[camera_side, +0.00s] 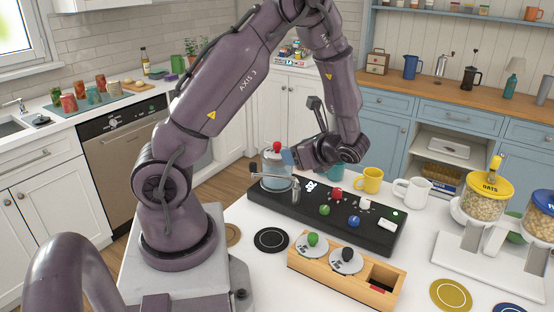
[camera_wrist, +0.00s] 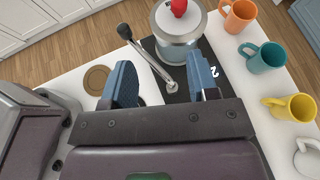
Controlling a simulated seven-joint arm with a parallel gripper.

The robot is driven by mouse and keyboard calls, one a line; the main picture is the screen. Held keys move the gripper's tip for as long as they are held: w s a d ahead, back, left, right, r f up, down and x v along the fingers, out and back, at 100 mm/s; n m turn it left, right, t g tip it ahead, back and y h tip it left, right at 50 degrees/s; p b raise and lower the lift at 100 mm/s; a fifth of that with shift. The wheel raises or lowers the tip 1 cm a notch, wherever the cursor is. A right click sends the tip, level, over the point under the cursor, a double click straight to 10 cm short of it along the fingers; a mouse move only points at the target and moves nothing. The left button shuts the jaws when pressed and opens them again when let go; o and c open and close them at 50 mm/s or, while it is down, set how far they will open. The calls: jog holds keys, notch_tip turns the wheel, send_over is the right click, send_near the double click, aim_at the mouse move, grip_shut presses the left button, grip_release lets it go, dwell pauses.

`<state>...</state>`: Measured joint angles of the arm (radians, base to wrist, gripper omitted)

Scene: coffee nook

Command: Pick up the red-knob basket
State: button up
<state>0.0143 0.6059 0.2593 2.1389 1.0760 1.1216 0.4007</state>
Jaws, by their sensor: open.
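A red knob (camera_side: 277,147) tops a clear-and-silver round vessel (camera_side: 277,170) at the left end of the black machine. This appears to be the red-knob basket, seated in the vessel; its lower body is hard to make out. The knob also shows at the top of the wrist view (camera_wrist: 179,8), above the vessel's rim. In the side view my gripper (camera_side: 290,158) is close to the right of the knob, pointing left; contact cannot be told.
A silver bent arm with a dark ball (camera_wrist: 125,31) stands beside the vessel. The black machine (camera_side: 330,215) carries several coloured knobs. A wooden holder (camera_side: 340,282) has green-knob and black-knob lids and an open slot with a red mark. Mugs (camera_wrist: 265,57) line the right side.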

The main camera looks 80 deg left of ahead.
aim_at(278, 143)
jog(key=shift+s+a+f+m+t+y, duration=0.2)
jog(key=shift+s+a+f+m, duration=0.35)
jog(key=shift+a, duration=1.5)
jog(key=shift+s+a+f+m+t+y, duration=0.2)
jog(key=shift+a+f, duration=0.5)
jog(key=shift+a, duration=1.35)
jog(key=shift+s+a+f+m+y, duration=0.25)
jog(key=shift+s+a+f, duration=0.35)
jog(key=shift+a, duration=1.45)
jog(key=shift+c, duration=0.2)
grip_shut()
